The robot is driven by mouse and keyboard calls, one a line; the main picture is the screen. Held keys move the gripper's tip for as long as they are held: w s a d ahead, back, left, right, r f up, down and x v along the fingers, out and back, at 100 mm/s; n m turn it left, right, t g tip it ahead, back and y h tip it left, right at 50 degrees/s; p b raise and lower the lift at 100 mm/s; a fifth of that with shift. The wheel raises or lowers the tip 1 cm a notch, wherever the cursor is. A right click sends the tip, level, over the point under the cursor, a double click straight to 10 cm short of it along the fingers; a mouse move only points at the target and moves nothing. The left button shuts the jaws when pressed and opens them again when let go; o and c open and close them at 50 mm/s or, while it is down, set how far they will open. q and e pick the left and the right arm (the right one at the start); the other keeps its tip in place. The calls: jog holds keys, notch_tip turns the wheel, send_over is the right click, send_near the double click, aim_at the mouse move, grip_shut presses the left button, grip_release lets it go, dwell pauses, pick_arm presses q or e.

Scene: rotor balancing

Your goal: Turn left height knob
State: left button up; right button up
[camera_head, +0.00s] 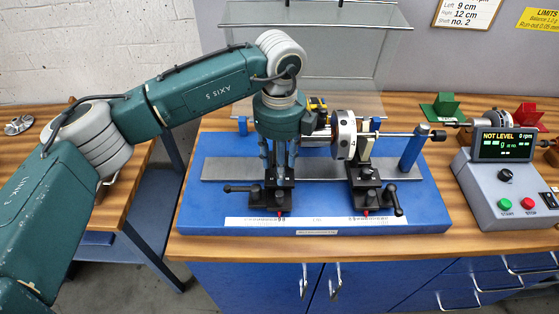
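The balancing stand has a blue base (212,219) with a grey rail (320,168) along it. The left support (270,197) is a black block with a side handle (240,188). My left gripper (278,178) points straight down over this support, and its fingers reach the support's top. The fingers and wrist hide the left height knob, so I cannot tell whether they touch it or how far apart they are. The right support (366,190) is a similar black block with a handle at its right. A white-faced rotor (344,135) sits on a horizontal shaft (385,134). My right gripper is not in view.
A clear shield (340,60) stands behind the stand. At right, a control box (505,185) shows "NOT LEVEL" and "0 rpm". Green (441,106) and red (527,117) holders stand at the back right. A metal part (18,125) lies on the left bench.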

pick_arm(q)
jog(key=shift+s+f, duration=0.1)
jog(key=shift+f, duration=0.2)
jog(key=shift+f, duration=0.1)
grip_shut()
jog(key=shift+f+m+b, duration=0.15)
jog(key=shift+m+b, duration=0.35)
jog(key=shift+b, duration=0.3)
jog(key=shift+m, duration=0.3)
jog(key=shift+r, duration=0.25)
grip_release()
